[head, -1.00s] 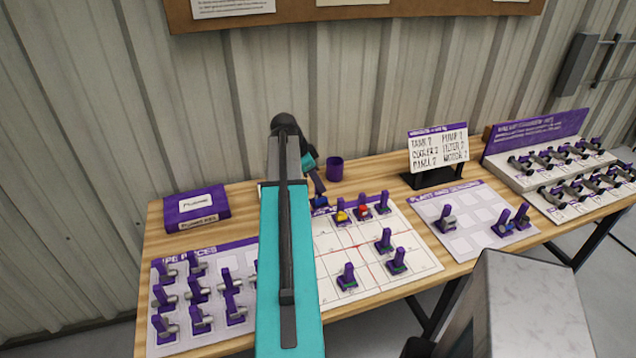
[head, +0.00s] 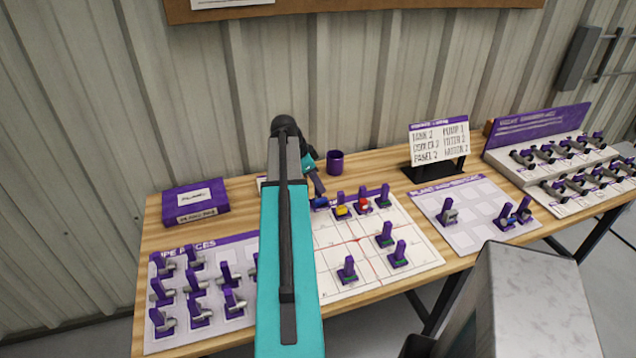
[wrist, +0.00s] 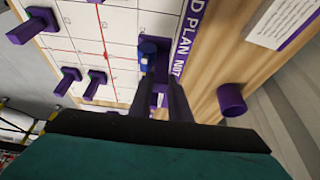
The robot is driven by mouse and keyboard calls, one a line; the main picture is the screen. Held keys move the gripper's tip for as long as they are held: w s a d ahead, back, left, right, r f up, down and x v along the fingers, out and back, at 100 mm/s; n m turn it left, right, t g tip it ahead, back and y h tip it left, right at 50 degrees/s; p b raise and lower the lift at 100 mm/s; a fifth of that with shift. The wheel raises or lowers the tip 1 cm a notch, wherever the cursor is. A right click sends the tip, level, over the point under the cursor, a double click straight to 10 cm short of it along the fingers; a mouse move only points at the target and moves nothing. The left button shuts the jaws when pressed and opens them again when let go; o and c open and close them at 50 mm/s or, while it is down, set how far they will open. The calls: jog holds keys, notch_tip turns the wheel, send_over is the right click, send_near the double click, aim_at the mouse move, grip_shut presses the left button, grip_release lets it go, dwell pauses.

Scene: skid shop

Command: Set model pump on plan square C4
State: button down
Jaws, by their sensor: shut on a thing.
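My gripper (head: 317,187) is shut on the purple upright of a small model piece with a blue body (head: 320,202), which I take for the model pump. In the wrist view both fingers (wrist: 160,75) close around the upright, and the blue body (wrist: 148,52) shows beyond them. The piece is at the back left part of the white plan board (head: 335,285), by its purple title strip. I cannot tell whether its base touches the board. My arm hides much of the board's left side. The square labels are too small to read.
Yellow (head: 342,211) and red (head: 363,205) pieces stand just right of the held piece, with several green-based ones nearby. A purple cup (head: 335,162) stands behind. A pipe-pieces sheet (head: 245,328) lies left, a stock sheet (head: 470,235) right. The board's front middle shows empty squares.

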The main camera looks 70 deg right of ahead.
aim_at(315, 190)
jog(key=shift+f+b, duration=0.5)
jog(key=shift+f, duration=0.45)
jog(key=shift+f, duration=0.1)
jog(key=shift+f+b, duration=1.1)
jog(key=shift+f, duration=0.55)
jog(key=shift+f+b, duration=0.5)
jog(key=shift+f, duration=0.25)
dwell(1.0)
jog(key=c, duration=1.6)
grip_release()
jog(key=shift+o, duration=0.2)
jog(key=shift+r+p, duration=0.3)
jog(key=shift+r, duration=0.45)
jog(key=shift+r+p, duration=1.55)
jog(key=shift+r, duration=1.85)
